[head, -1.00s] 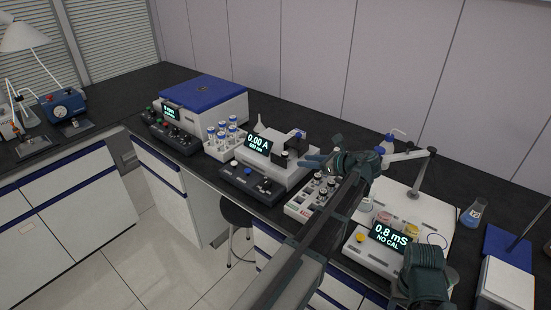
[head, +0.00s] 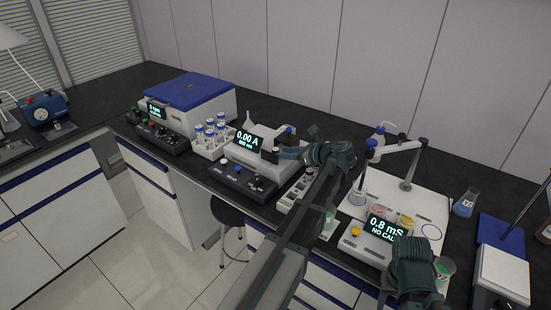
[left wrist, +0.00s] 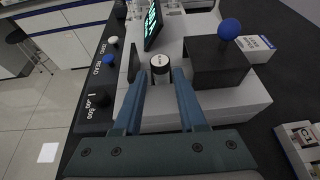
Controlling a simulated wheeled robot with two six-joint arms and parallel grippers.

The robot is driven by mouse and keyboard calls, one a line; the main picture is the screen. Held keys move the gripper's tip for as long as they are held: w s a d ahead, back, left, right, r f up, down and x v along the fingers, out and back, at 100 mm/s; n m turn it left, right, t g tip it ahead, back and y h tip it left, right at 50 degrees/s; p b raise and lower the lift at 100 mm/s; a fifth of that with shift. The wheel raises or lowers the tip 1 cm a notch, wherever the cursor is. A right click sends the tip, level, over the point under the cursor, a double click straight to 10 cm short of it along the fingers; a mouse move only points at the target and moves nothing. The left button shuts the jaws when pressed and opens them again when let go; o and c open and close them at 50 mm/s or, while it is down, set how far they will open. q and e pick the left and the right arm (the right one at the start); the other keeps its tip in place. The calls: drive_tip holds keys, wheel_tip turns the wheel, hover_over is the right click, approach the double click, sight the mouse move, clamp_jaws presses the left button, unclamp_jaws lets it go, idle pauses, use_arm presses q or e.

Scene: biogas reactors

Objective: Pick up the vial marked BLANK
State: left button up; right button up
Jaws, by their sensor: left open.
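A small vial (left wrist: 160,64) with a dark rim and pale round top stands upright at the white photometer (left wrist: 222,113), beside its black block (left wrist: 216,62). I cannot read any BLANK marking on it. My left gripper (left wrist: 160,80) is open, its two fingers reaching to either side of the vial with nothing clamped. The fingers of my right gripper do not show; only part of that arm does.
A rack of blue-capped vials (head: 205,147) stands left of the photometer. A white vial rack (head: 289,203) is right of it, partly behind my arm. The blue-knobbed lever (left wrist: 229,30) rises beside the block. A conductivity meter (head: 361,248) stands further right.

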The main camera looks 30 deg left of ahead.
use_arm(q)
drive_tip(key=b+x, duration=0.1)
drive_tip(key=x, duration=0.2)
drive_tip(key=shift+w+a+f, duration=0.1)
drive_tip(key=shift+a+f, duration=0.05)
drive_tip(key=shift+f, duration=0.1)
clamp_jaws()
drive_tip(key=shift+r, duration=0.15)
wheel_tip(320, 180, up, 10)
drive_tip(key=p, duration=1)
